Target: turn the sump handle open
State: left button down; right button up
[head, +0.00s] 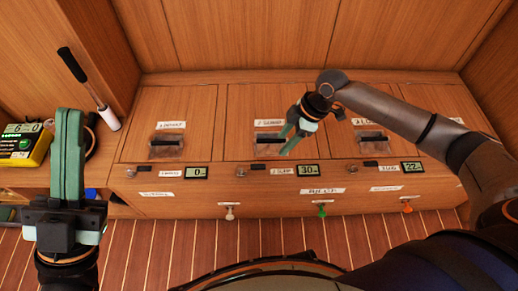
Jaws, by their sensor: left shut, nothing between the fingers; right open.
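The locker bench has three lids, and the middle section carries a label (269,122) that seems to read "2 SUMP". A recess (264,148) with a dark slot sits in the middle lid. On the front below are a small metal knob (241,171), a display (308,170) reading about 30 and a short dark bar (259,166). I cannot tell which fitting is the sump handle. My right gripper (283,145) is open and empty over the middle lid, beside the recess; contact cannot be told. My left gripper (69,112) is shut and empty, pointing up at the left.
Similar recesses sit in the left lid (166,146) and right lid (372,143). White (229,212), green (322,210) and orange (406,207) pulls stick out low on the front. A black-gripped lever (108,118) leans at left, near a yellow meter (22,145).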

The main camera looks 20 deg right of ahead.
aim_at(264, 166)
pick_arm(q)
jog(key=shift+n, duration=0.5)
jog(key=f+b, duration=0.1)
jog(key=f, duration=0.1)
jog(key=f+b, duration=0.1)
jog(key=b, duration=0.1)
jog(key=f+b, duration=0.2)
jog(key=shift+d+f, duration=0.25)
jog(key=shift+f, duration=0.05)
pick_arm(e)
jog(key=x, duration=1.2)
jog(key=shift+a+f, duration=0.15)
grip_shut()
